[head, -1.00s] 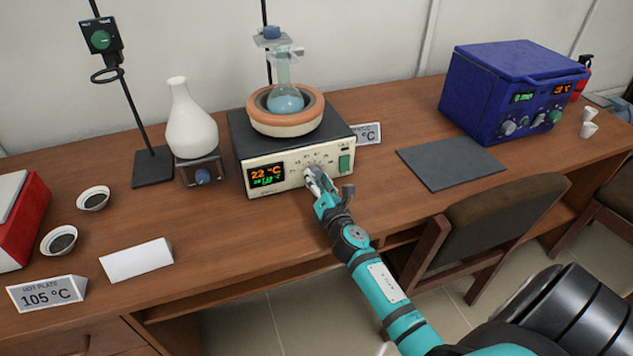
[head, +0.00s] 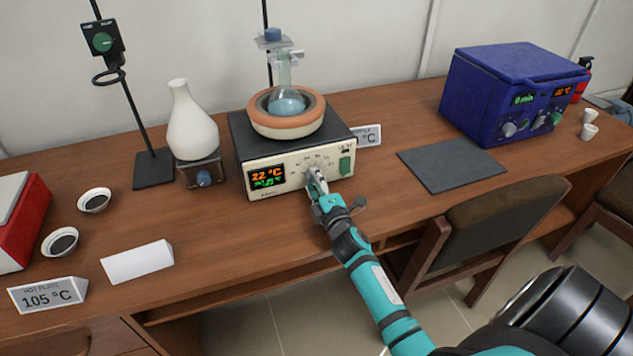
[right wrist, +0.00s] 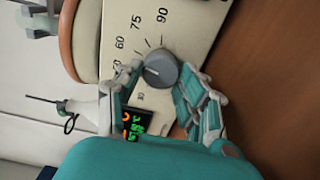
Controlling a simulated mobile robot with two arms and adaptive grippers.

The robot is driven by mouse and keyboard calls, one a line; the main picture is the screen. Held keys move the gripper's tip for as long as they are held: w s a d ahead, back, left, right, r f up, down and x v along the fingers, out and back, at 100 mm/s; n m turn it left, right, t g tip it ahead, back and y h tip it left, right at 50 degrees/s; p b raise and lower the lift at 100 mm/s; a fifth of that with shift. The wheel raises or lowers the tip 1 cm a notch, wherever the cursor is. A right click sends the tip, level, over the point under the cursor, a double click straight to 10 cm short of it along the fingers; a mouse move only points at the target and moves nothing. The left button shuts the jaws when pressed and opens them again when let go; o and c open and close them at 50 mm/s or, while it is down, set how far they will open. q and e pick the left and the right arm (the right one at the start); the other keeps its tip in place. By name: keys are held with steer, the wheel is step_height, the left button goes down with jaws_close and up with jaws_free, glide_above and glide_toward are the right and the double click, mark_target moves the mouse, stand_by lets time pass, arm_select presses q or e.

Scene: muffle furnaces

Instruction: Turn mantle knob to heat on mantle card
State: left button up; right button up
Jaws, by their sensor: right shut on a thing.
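The heating mantle (head: 268,215) is a cream-fronted box with a dark top, an orange-rimmed bowl and a round flask (head: 287,103). Its display (head: 266,177) reads 22 °C in orange, with small unclear green text below. My right gripper (head: 316,180) is at the front panel, shut on the grey mantle knob (right wrist: 161,69). In the right wrist view its fingers flank the knob, whose light pointer line shows beside a scale with 60, 75 and 90. My left gripper is out of view.
A white flask (head: 191,125) on a small heater and a stand are left of the mantle. A hot plate card (head: 47,295) reads 105 °C. A blue furnace (head: 510,95) and a grey mat (head: 452,164) are right. A chair (head: 480,225) is close to my right arm.

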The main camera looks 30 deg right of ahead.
steer(key=shift+m, duration=0.3)
stand_by(0.4)
steer(key=o, duration=1.1)
steer(key=shift+o, duration=0.4)
steer(key=v, duration=1.2)
steer(key=shift+s+f, duration=0.1)
